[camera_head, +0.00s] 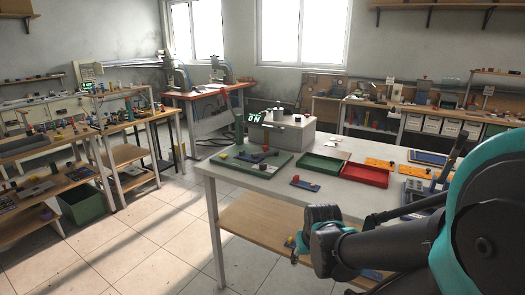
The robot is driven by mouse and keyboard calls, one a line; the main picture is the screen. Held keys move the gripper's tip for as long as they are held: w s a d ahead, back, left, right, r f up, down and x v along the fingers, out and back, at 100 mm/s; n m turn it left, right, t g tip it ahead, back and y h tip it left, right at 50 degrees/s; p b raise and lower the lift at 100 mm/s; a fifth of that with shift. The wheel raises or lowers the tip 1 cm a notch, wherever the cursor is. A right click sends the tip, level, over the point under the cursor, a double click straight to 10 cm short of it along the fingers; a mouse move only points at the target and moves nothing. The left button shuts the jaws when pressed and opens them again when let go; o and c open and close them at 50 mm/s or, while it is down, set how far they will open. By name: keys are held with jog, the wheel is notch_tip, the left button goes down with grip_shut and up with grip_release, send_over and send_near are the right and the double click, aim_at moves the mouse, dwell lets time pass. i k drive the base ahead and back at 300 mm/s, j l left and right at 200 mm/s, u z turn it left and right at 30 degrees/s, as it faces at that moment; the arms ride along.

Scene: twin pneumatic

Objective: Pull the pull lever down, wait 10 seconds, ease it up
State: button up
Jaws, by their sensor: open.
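I cannot single out the pull lever for certain. Two pneumatic-looking presses, a left one (180,77) and a right one (219,71), stand on an orange-edged table (196,95) at the back; levers on them are too small to tell. A grey box (283,133) with knobs on top stands on the near white table, by a green lit "ON" sign (253,118). My gripper (296,254), at the dark end of my arm, is low at the near table's front side. It is open, small in view, and far from the presses.
The near white table (340,206) holds a green board (238,168), a green tray (320,168), a red tray (362,178) and orange plates (380,164). Cluttered benches stand at the left and back right. A green crate (85,205) is on the floor. The tiled floor (165,235) between is clear.

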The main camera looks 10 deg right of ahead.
aim_at(224, 94)
jog(key=j+u, duration=0.1)
jog(key=u, duration=0.4)
jog(key=i+u, duration=0.1)
jog(key=u, duration=0.35)
jog(key=j+u, duration=0.1)
jog(key=u, duration=0.4)
jog(key=i+u, duration=0.15)
jog(key=u, duration=0.35)
jog(key=i+j, duration=0.1)
jog(key=i, duration=0.8)
jog(key=i+j, duration=0.1)
jog(key=i, duration=0.8)
jog(key=i+l+z, duration=0.25)
jog(key=i+z, duration=0.15)
jog(key=i+l+z, duration=0.1)
jog(key=i+z, duration=0.35)
jog(key=i+j+z, duration=0.1)
jog(key=i+z, duration=0.3)
jog(key=i, duration=0.15)
jog(key=i+j+z, duration=0.25)
jog(key=i+z, duration=0.2)
jog(key=i+l+z, duration=0.1)
jog(key=i+z, duration=0.3)
jog(key=i, duration=0.15)
jog(key=i+j+z, duration=0.1)
jog(key=i+z, duration=0.3)
jog(key=i+j+z, duration=0.4)
jog(key=i, duration=0.25)
jog(key=l+z, duration=0.1)
jog(key=z, duration=1.85)
